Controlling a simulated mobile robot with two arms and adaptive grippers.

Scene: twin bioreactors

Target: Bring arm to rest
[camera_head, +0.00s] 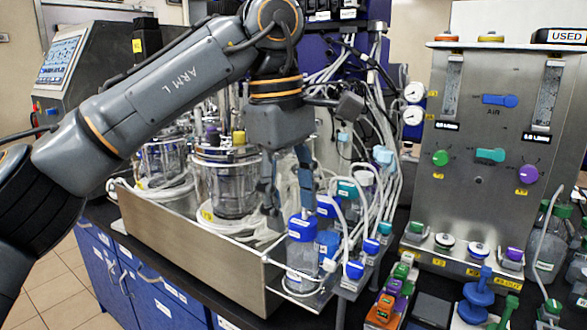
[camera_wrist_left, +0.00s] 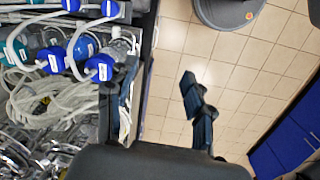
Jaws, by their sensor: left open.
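My left arm comes in from the left in the head view and bends down at the wrist. Its gripper (camera_head: 290,212) points downward with its two fingers apart and nothing between them. It hangs in front of the glass vessel and beside the blue-capped bottles (camera_head: 301,228); whether it touches them I cannot tell. In the left wrist view the open gripper (camera_wrist_left: 156,85) has one finger along the tray edge by the tubing and the other over the tiled floor. My right gripper is not in view.
A metal tray (camera_head: 190,255) holds a glass bioreactor vessel (camera_head: 226,185) and coiled tubing. A control panel (camera_head: 495,140) stands at the right. Coloured clamps (camera_head: 384,310) lie on the dark bench. Blue cabinets (camera_head: 150,285) are below. Open floor (camera_wrist_left: 240,110) shows beside the bench.

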